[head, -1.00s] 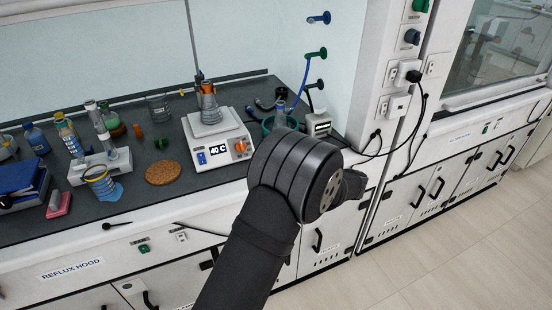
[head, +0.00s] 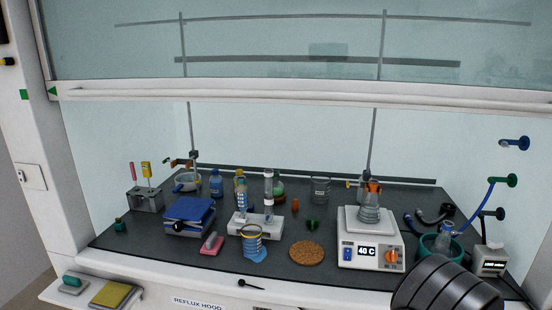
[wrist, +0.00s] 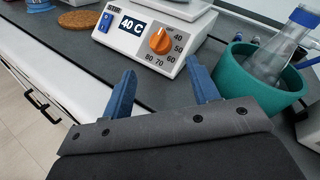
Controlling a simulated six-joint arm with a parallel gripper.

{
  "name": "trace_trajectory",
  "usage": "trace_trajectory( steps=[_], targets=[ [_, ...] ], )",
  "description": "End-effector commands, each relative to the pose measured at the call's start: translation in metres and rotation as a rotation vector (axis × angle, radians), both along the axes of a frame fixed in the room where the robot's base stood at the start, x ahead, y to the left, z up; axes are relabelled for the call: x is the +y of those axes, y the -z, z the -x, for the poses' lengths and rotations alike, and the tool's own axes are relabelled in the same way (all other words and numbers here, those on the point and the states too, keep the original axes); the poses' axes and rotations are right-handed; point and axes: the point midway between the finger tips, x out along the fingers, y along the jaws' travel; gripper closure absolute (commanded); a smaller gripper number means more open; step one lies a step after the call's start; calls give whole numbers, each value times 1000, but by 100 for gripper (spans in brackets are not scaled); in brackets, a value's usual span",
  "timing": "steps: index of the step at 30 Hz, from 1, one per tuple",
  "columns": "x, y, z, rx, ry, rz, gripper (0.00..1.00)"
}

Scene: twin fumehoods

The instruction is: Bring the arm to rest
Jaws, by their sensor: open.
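My gripper (wrist: 161,92) shows in the wrist view with its two blue fingers spread apart and nothing between them. It is at the front edge of the hood's worktop, just in front of the hotplate (wrist: 155,28), whose display reads 40 C. In the head view a dark link of my arm is at the bottom right and my fingers are out of sight. The hotplate (head: 372,255) there carries a flask (head: 369,214) with an orange band. A teal bowl (wrist: 250,84) with a glass flask (wrist: 272,58) in it stands right of my gripper.
A cork ring (head: 307,253), a tube rack (head: 256,225), a blue jack (head: 189,215) and several bottles stand on the dark worktop. A small box (head: 490,262) and hoses are at the right. The raised sash (head: 300,94) spans above. White cabinets (wrist: 35,95) are below.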

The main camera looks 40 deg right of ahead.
Motion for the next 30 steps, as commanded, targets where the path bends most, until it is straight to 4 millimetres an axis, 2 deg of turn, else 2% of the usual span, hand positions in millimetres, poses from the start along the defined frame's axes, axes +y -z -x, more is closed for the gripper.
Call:
trace_trajectory(
  steps=[1,6,13,19,30],
  targets=[
    [-2,2,-11,-1,-4,0,45],
    [-11,6,-43,-1,-3,0,45],
    [-21,11,-75,0,-1,-1,45],
    [-24,13,-87,-1,0,-1,45],
    [-24,13,-86,-1,1,-1,45]
  ],
)
